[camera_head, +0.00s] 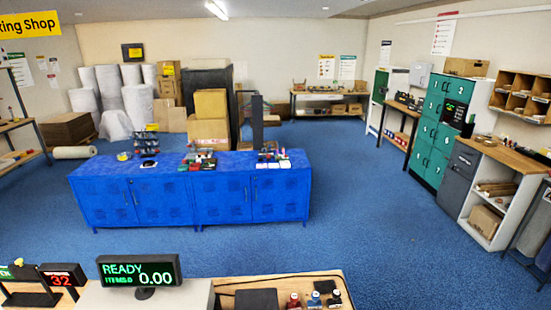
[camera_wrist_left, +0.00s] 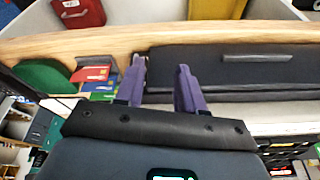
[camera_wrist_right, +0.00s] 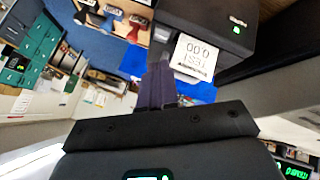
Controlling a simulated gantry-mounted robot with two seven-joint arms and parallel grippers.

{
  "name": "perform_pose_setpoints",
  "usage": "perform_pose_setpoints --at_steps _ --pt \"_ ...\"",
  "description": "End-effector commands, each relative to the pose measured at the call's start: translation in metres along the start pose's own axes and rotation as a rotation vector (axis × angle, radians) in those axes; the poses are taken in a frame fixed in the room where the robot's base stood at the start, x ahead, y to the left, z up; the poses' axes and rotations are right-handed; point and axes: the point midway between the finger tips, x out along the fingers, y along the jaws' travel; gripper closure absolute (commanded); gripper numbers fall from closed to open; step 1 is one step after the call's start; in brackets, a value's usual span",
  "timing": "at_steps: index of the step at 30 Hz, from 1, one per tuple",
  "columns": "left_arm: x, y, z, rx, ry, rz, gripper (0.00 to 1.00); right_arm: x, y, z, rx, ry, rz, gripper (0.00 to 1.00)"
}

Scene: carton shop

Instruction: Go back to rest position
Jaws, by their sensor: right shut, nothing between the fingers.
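My left gripper (camera_wrist_left: 161,64) shows in the left wrist view with its two purple fingers apart and nothing between them. Its fingertips are in front of a wooden edge (camera_wrist_left: 120,42) and a dark drawer-like box (camera_wrist_left: 225,62). My right gripper (camera_wrist_right: 157,82) shows in the right wrist view with its purple fingers together and empty. It is close beside a black printer (camera_wrist_right: 205,22) with a printed white label (camera_wrist_right: 193,60) sticking out. Neither gripper shows in the head view.
In the head view, a display reading READY 0.00 (camera_head: 139,270) stands on the near counter, with small bottles (camera_head: 314,299) to its right. A blue cabinet bench (camera_head: 190,200) stands beyond. Open blue floor (camera_head: 390,235) lies right of it. Colourful cards (camera_wrist_left: 95,74) sit left of the left gripper.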

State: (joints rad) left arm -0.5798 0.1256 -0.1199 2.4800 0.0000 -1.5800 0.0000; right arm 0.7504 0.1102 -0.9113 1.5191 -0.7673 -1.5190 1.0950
Motion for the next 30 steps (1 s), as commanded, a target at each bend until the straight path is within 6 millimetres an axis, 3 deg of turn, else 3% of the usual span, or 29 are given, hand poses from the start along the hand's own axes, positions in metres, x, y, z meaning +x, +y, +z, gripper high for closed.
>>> perform_pose_setpoints --at_steps 6,11,24,30 --pt "0.0 0.002 -0.001 -0.008 0.001 0.006 0.62 -0.016 -0.034 0.06 0.083 -0.046 -0.176 1.0" --pt "0.0 0.003 -0.001 -0.011 0.002 0.009 0.62 -0.03 -0.034 0.116 0.178 -0.093 -0.272 1.0" --pt "0.0 0.001 0.0 -0.004 0.0 0.003 0.62 -0.085 0.029 0.299 0.369 -0.266 -0.298 1.0" --pt "0.0 0.0 0.0 0.002 -0.001 -0.001 0.62 -0.109 0.05 0.346 0.386 -0.317 -0.269 1.0"
